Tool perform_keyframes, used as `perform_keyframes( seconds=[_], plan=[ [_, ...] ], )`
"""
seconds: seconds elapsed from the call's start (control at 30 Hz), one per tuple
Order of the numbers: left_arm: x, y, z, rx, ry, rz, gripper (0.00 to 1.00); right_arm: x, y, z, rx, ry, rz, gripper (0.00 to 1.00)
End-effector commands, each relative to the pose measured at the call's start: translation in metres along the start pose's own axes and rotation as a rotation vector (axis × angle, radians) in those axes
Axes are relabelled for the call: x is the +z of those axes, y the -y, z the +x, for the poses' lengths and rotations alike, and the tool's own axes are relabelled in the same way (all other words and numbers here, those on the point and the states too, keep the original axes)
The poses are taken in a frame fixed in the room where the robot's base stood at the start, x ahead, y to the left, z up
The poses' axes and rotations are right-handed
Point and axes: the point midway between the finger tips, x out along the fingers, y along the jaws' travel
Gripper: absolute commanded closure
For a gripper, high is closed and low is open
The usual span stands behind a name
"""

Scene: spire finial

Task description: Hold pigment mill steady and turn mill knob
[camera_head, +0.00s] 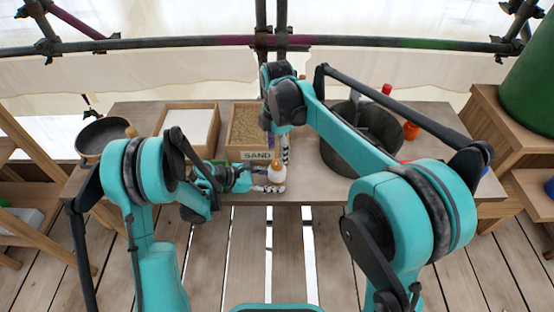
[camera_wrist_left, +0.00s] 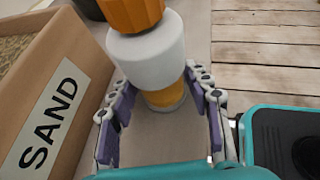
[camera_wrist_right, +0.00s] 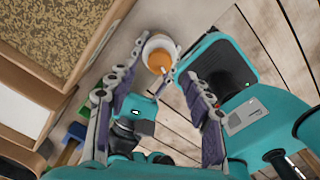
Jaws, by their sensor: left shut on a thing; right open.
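The pigment mill (camera_head: 278,176) stands upright near the front edge of the table, with a white body and an orange knob. In the left wrist view, the mill's white body (camera_wrist_left: 150,55) sits above an amber lower part, and the orange knob (camera_wrist_left: 134,12) is cut off by the top edge. My left gripper (camera_head: 270,184) is shut on the mill low down, with a finger on each side. My right gripper (camera_head: 277,152) is open above the mill, pointing down. In the right wrist view, the knob (camera_wrist_right: 159,61) lies between its spread fingertips.
A wooden box labelled SAND (camera_head: 245,128) stands just behind the mill, beside a box with white contents (camera_head: 188,130). A large dark pot (camera_head: 340,165) stands to the right, with red and orange bottles (camera_head: 411,131) beyond. A dark bowl (camera_head: 103,135) is at left.

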Motion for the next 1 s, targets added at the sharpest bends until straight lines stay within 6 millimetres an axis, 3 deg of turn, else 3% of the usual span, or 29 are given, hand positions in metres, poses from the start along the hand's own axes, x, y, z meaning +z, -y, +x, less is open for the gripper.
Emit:
perform_keyframes(
  seconds=[0.1, 0.3, 0.63, 0.67, 0.83, 1.0],
  plan=[
    [0.0, 0.0, 0.0, 0.0, -0.001, 0.0, 0.68, 0.0, 0.0, 0.022, 0.0, 0.0, 0.001, 0.49],
    [0.0, 0.0, 0.0, 0.0, -0.001, 0.0, 0.68, 0.0, 0.0, 0.044, 0.001, 0.0, 0.001, 0.49],
    [0.0, 0.0, 0.0, 0.0, -0.001, 0.0, 0.68, 0.0, 0.0, 0.049, 0.0, 0.0, 0.001, 0.49],
    [0.0, 0.0, 0.0, 0.0, -0.001, 0.0, 0.68, 0.0, 0.0, 0.049, 0.0, 0.0, 0.001, 0.52],
    [0.0, 0.0, 0.0, 0.0, -0.001, 0.0, 0.68, 0.0, 0.0, 0.049, 0.0, 0.0, 0.001, 0.96],
    [0.0, 0.0, 0.0, 0.0, 0.0, 0.0, 0.68, 0.0, 0.0, 0.049, 0.0, 0.0, 0.003, 0.99]
  ],
)
